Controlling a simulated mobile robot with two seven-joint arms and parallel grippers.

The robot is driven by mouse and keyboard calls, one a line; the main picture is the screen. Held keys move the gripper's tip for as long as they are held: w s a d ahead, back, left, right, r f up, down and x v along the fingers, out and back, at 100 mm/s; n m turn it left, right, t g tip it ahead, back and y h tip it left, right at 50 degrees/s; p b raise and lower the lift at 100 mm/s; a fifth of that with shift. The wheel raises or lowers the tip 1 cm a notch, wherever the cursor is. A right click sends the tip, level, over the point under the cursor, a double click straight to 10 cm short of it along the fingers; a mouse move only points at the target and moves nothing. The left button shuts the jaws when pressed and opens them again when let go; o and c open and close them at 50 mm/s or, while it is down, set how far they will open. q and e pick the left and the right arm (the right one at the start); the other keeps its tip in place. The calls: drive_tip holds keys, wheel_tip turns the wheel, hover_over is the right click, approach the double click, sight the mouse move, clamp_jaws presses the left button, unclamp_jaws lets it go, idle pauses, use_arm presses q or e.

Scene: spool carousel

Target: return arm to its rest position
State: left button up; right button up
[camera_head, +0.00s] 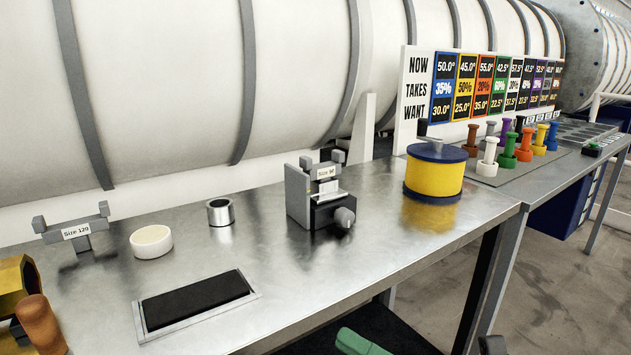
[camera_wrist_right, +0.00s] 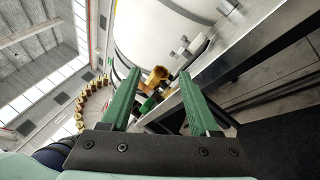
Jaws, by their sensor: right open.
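My right gripper (camera_wrist_right: 159,74) is open in the right wrist view, with its two green fingers spread and nothing between them. In the head view only a green part of it shows at the bottom edge, in front of and below the table's front edge, apart from the table. A small green piece shows beyond the fingers in the wrist view; it may be my left gripper, but its jaws cannot be made out. My left gripper does not show in the head view.
The metal table (camera_head: 270,265) carries a black pad (camera_head: 195,305), white disc (camera_head: 151,241), metal ring (camera_head: 220,212), "Size 120" stand (camera_head: 75,232), grey fixture (camera_head: 300,195) and yellow spool (camera_head: 434,178). A gold piece (camera_head: 12,285) with a brown handle (camera_head: 40,325) is at left. Coloured pegs stand farther right.

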drive_tip(key=w+d+f+m+t+h, duration=0.2)
drive_tip(key=d+f+m+t+h, duration=0.3)
drive_tip(key=m, duration=0.6)
drive_tip(key=w+d+f+m+t+h, duration=0.2)
drive_tip(key=d+f+m+t+h, duration=0.35)
drive_tip(key=m, duration=0.65)
drive_tip(key=s+f+m+g+h, duration=0.3)
drive_tip(key=s+f+m+g, duration=0.2)
drive_tip(key=f, duration=0.6)
drive_tip(key=s+f+m+g+h, duration=0.2)
drive_tip(key=s+f+m+g, duration=0.25)
drive_tip(key=f, duration=0.65)
use_arm(q)
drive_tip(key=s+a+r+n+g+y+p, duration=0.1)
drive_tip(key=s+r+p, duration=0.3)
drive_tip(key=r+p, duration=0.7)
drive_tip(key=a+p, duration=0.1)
drive_tip(key=p, duration=0.8)
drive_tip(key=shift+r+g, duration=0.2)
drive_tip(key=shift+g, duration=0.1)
use_arm(e)
drive_tip(key=s+d+r+m+g, duration=0.1)
drive_tip(key=s+r, duration=0.3)
drive_tip(key=r, duration=0.7)
drive_tip(key=shift+s+d+m+g+h, duration=0.15)
drive_tip(key=shift+m+g+h, duration=0.15)
drive_tip(key=shift+m+h, duration=0.15)
